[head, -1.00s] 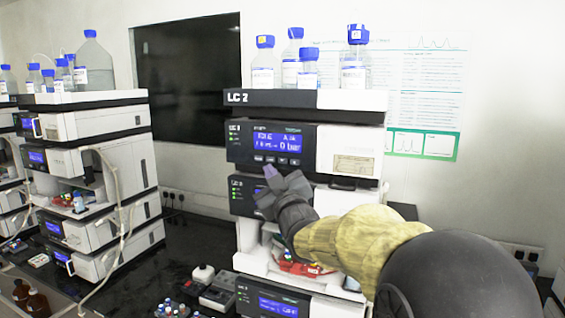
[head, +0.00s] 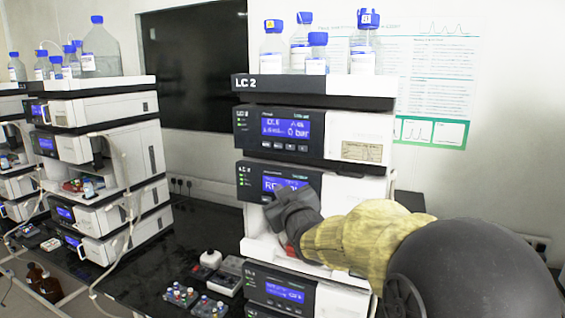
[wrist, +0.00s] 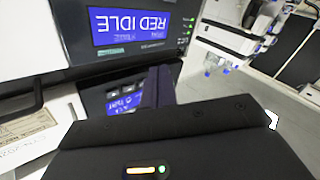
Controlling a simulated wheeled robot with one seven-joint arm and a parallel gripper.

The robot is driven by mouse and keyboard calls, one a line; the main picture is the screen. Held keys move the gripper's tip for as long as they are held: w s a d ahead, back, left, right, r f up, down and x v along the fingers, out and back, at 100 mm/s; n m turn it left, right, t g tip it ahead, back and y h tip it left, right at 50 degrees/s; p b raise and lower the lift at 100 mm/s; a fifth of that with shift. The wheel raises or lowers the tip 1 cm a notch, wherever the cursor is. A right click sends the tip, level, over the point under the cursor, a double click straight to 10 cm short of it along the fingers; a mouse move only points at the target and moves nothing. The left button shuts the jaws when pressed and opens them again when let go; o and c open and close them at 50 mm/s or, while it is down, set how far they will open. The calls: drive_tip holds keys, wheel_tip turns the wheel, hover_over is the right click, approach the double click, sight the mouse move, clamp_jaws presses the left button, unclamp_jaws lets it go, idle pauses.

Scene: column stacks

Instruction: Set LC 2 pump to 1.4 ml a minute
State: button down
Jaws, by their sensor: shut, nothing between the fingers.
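The LC 2 stack (head: 317,84) stands in the middle of the head view. Its upper module, with a pressure readout, looks like the pump (head: 342,152). The pump's blue display (head: 285,127) shows "0 bar" with a blurred flow figure; small keys (head: 277,147) lie below it. My gripper (head: 270,203) is shut and empty, in front of the second module's lower front, partly covering its display (head: 287,183). In the wrist view, the shut fingers (wrist: 158,86) point at the black fronts, beside an upside-down "IDLE" display (wrist: 142,27) and another partly hidden screen (wrist: 125,102).
Blue-capped bottles (head: 317,55) stand on top of the stack. Another instrument stack (head: 100,115) stands at the left. Vial racks (head: 180,295) and a small white bottle (head: 210,259) are on the black bench. A dark screen (head: 190,70) is behind.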

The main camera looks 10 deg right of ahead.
drive_tip(key=s+f+m+g+h, duration=0.1)
drive_tip(key=s+f+m+g, duration=0.1)
drive_tip(key=s+f+g, duration=0.75)
drive_tip(key=s+f+m+g, duration=0.2)
drive_tip(key=s+f, duration=0.5)
drive_tip(key=f, duration=0.7)
drive_tip(key=s+f+m+g, duration=0.1)
drive_tip(key=s+f+g, duration=0.3)
drive_tip(key=s, duration=0.6)
drive_tip(key=shift+s+f, duration=0.15)
drive_tip(key=shift+f, duration=0.8)
drive_tip(key=shift+d, duration=0.15)
